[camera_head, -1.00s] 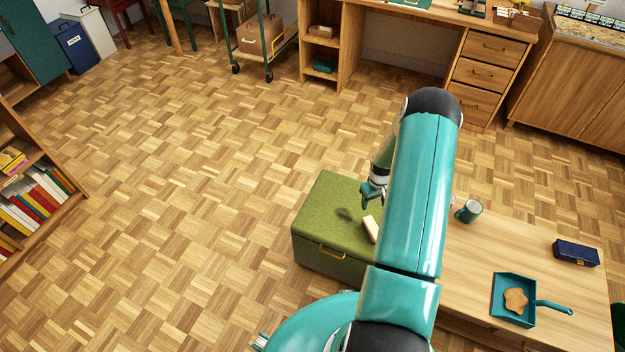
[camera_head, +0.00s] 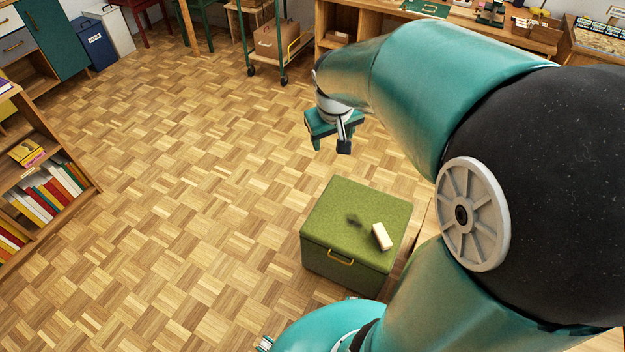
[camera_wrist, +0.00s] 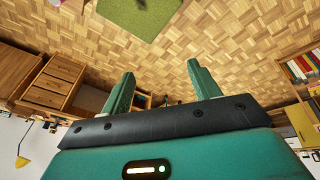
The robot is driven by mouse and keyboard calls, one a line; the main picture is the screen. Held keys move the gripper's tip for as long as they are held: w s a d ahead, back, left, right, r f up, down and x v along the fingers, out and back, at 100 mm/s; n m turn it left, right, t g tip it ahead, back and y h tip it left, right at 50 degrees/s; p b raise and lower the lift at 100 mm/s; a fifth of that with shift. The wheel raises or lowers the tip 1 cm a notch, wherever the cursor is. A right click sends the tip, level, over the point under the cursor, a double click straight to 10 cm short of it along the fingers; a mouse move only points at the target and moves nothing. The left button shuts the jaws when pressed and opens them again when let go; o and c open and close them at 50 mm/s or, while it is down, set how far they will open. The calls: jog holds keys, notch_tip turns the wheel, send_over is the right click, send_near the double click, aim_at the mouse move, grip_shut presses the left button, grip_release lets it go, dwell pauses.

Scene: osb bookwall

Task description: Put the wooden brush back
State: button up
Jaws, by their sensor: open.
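A pale wooden block, which looks like the wooden brush (camera_head: 382,237), lies on the green ottoman (camera_head: 330,212) near its right side. Any bristles on it are too small to make out. A dark patch (camera_head: 354,220) is beside it on the lid; I cannot tell what it is. My gripper (camera_head: 330,145) is open and empty, in the air above and beyond the ottoman in the head view. The wrist view shows its two teal fingers (camera_wrist: 160,72) spread apart with nothing between them. The ottoman (camera_wrist: 140,18) is at the top edge there.
A bookshelf (camera_head: 40,185) stands at the left. A wheeled trolley (camera_head: 268,55) and desks are at the back. The parquet floor (camera_head: 180,190) left of the ottoman is clear. My arm hides most of the low table at the right.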

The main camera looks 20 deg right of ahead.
jog(key=s+a+r+t+y, duration=0.1)
jog(key=s+a+r, duration=0.2)
jog(key=s+a, duration=0.3)
jog(key=s+a+r+t, duration=0.1)
jog(key=s+a+r, duration=0.3)
jog(key=s, duration=0.5)
jog(key=shift+s+a+r+y, duration=0.25)
jog(key=shift+a+y, duration=0.15)
jog(key=shift+a, duration=0.5)
jog(key=shift+c, duration=0.4)
